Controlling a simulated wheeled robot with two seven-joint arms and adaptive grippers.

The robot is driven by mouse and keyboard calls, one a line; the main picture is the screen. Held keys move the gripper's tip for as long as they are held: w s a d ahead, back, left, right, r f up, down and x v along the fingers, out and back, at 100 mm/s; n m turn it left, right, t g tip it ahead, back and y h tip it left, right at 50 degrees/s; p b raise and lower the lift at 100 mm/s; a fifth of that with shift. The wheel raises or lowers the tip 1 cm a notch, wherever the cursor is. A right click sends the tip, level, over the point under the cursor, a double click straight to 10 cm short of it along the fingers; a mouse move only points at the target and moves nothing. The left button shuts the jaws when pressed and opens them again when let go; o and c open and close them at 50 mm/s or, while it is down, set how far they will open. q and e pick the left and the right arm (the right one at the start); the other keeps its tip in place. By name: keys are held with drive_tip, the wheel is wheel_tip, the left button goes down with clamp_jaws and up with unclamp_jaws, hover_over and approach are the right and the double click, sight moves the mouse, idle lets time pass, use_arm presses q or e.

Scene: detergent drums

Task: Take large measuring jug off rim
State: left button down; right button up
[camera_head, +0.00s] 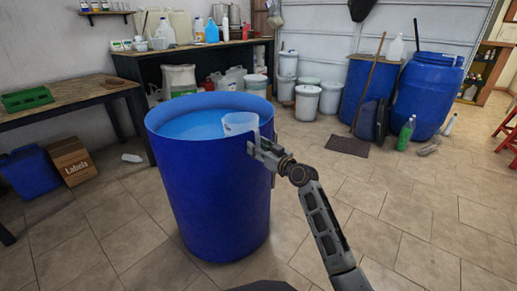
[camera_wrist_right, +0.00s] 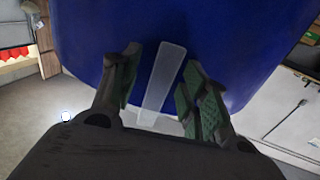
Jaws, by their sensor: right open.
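The large measuring jug (camera_head: 240,123) is a clear, pale cup hanging at the right inner rim of the big blue drum (camera_head: 212,180). The drum stands open with light blue liquid inside. My right gripper (camera_head: 264,147) is at the outside of the drum's rim, beside the jug. In the right wrist view the open fingers (camera_wrist_right: 160,90) stand on either side of a translucent strip, which looks like the jug's handle (camera_wrist_right: 163,85), in front of the blue drum wall. I cannot tell whether either finger touches it. My left gripper does not show.
A wooden table with a green crate (camera_head: 27,99) is at the left, with a labels box (camera_head: 72,160) below. A dark bench with bottles stands behind. White buckets (camera_head: 306,103) and blue drums (camera_head: 424,97) stand at the back right.

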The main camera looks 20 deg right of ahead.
drive_tip(key=shift+c, duration=0.3)
clamp_jaws()
idle(0.3)
